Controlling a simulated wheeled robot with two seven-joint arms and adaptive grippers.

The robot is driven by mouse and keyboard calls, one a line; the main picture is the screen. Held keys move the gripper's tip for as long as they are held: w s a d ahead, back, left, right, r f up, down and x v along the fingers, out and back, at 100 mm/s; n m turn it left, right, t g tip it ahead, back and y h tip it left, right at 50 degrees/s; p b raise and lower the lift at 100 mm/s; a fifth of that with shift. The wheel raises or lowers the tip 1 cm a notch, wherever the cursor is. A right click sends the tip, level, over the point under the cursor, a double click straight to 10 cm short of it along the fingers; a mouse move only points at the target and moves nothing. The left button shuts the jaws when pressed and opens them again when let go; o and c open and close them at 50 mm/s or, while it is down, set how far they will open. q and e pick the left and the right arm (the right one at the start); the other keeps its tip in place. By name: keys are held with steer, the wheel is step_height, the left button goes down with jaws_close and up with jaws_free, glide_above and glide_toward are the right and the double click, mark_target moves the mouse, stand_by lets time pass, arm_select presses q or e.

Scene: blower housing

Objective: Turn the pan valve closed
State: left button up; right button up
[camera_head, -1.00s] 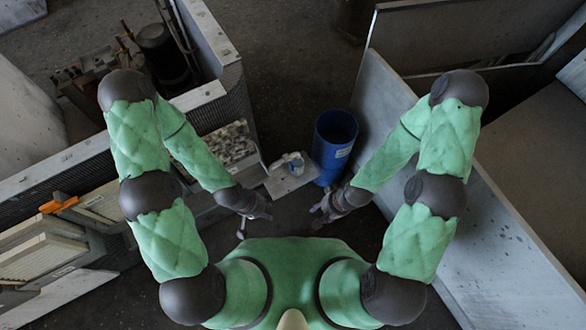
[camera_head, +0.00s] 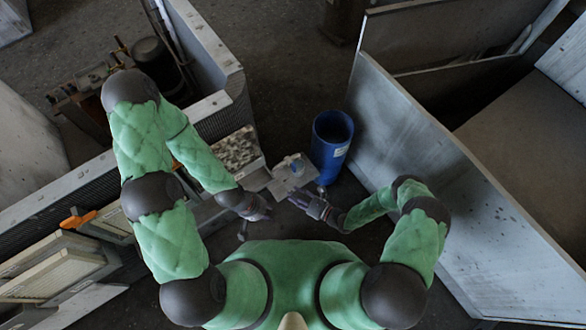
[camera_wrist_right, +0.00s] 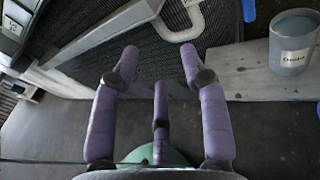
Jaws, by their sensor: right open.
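I cannot pick out the pan valve with certainty. A pale fitting (camera_head: 293,163) sits on a small grey plate (camera_head: 283,184) ahead of my grippers in the head view. In the right wrist view a pale bent pipe (camera_wrist_right: 183,33) shows at the top, beyond the fingertips. My right gripper (camera_head: 297,197) is near the plate's front edge. In the right wrist view its purple fingers (camera_wrist_right: 160,58) are spread with nothing between them. My left gripper (camera_head: 266,211) is lower and to the left; its fingers are too small and dark to judge.
A large grey panel (camera_head: 420,145) stands at the right. The housing with an orange piece (camera_head: 78,218) and filter panels is at the left.

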mark_target(294, 170)
steer(key=w+d+m+t+h, duration=0.4)
steer(key=d+t, duration=0.1)
steer(key=t, duration=0.1)
steer(key=x, duration=0.3)
steer(key=b+x, duration=0.1)
steer(key=x, duration=0.6)
steer(key=shift+w+a+f+b, duration=0.1)
steer(key=shift+a+f+b, duration=0.2)
steer(key=shift+f, duration=0.05)
jaws_close()
